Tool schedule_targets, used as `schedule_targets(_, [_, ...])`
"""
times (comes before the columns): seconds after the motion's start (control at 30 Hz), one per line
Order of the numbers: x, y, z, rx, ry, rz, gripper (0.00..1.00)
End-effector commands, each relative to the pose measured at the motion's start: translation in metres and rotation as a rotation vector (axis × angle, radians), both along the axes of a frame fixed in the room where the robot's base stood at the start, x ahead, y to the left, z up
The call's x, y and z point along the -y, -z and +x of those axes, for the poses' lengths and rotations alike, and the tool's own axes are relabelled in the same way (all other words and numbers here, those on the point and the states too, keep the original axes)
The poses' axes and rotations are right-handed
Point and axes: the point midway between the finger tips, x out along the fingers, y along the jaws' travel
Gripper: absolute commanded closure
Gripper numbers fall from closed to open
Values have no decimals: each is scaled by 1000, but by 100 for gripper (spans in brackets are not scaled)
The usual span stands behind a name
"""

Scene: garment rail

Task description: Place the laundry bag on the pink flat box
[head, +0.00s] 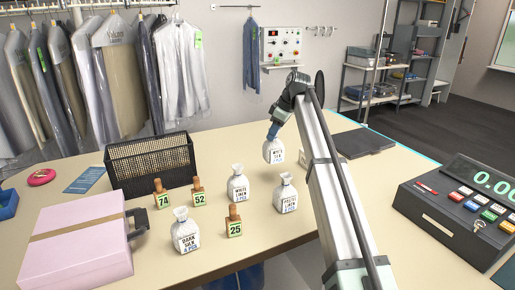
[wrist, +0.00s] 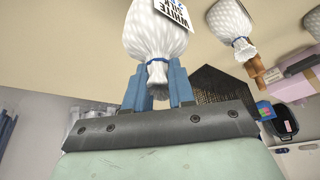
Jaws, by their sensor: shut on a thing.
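A white laundry bag (head: 273,151) with a label starting "WHITE" is in my gripper (head: 273,132). In the wrist view the blue fingers (wrist: 158,88) are shut on the bag's tied neck, and its body (wrist: 158,35) extends beyond them. The bag is at the far middle of the table; I cannot tell whether it touches the surface. The pink flat box (head: 75,245) lies at the table's front left with a tan band across it, its top bare. It also shows at the right of the wrist view (wrist: 301,62).
Three other white bags (head: 238,186), (head: 286,195), (head: 185,232) and numbered wooden stamps (head: 235,222) stand between my gripper and the box. A black mesh basket (head: 150,164) stands behind the box. A cash register (head: 465,210) is at right, a dark folder (head: 362,142) behind my arm.

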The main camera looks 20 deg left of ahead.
Motion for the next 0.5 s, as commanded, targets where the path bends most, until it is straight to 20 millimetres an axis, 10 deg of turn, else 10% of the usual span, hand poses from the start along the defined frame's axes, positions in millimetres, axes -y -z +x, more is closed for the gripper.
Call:
schedule_targets(0.3, [-5,-10,-3,-1,-6,0,100])
schedule_targets(0.5, [-45,-11,-26,0,-57,0,100])
